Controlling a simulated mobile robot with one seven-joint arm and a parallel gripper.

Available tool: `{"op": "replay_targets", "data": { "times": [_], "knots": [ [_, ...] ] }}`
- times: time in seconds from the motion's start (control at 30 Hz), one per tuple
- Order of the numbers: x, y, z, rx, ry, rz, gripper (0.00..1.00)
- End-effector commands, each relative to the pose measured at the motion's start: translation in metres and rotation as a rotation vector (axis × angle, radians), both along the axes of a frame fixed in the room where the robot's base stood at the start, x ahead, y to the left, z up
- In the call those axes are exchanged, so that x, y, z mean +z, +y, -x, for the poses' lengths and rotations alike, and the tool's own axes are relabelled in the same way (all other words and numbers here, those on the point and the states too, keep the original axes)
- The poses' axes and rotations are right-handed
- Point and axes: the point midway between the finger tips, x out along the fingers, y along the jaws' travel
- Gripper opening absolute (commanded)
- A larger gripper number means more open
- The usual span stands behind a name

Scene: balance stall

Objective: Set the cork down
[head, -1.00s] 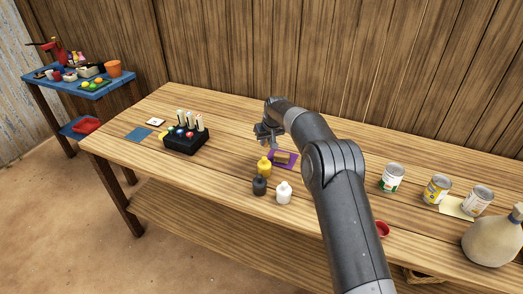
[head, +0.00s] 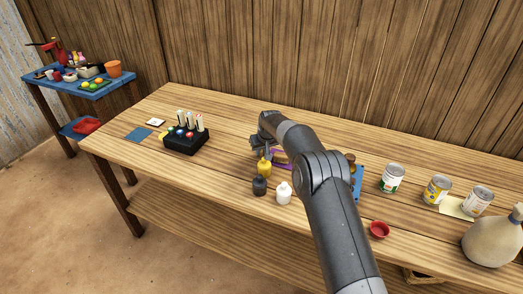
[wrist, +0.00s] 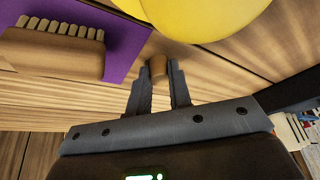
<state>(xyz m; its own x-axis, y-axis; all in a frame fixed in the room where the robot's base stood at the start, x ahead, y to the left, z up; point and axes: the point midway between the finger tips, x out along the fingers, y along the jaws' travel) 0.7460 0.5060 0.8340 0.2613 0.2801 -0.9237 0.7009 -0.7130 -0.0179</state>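In the wrist view, the cork (wrist: 158,68) is a small brown cylinder between the tips of my gripper (wrist: 160,74). The fingers are closed on its two sides. It is close above the wooden table top (wrist: 205,62); I cannot tell whether it touches the wood. In the head view, my gripper (head: 258,150) is low over the table, just behind the yellow bottle (head: 264,168). The cork cannot be made out there.
The yellow bottle fills the top of the wrist view (wrist: 205,15). A brush (wrist: 50,50) lies on a purple mat (wrist: 125,40) beside my gripper. A black bottle (head: 259,186) and a white bottle (head: 284,193) stand in front. Bare table lies left, towards the black rack (head: 186,145).

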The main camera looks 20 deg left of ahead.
Motion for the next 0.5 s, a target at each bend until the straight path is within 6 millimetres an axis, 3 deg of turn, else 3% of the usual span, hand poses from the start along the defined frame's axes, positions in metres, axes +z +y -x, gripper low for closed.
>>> {"op": "replay_targets", "data": {
  "times": [0.23,0.5],
  "knots": [
    [0.0004,-0.0002,-0.0001,0.0,0.0,0.0,0.38],
    [0.0028,0.0,-0.0002,0.0,-0.001,-0.001,0.38]
  ]
}}
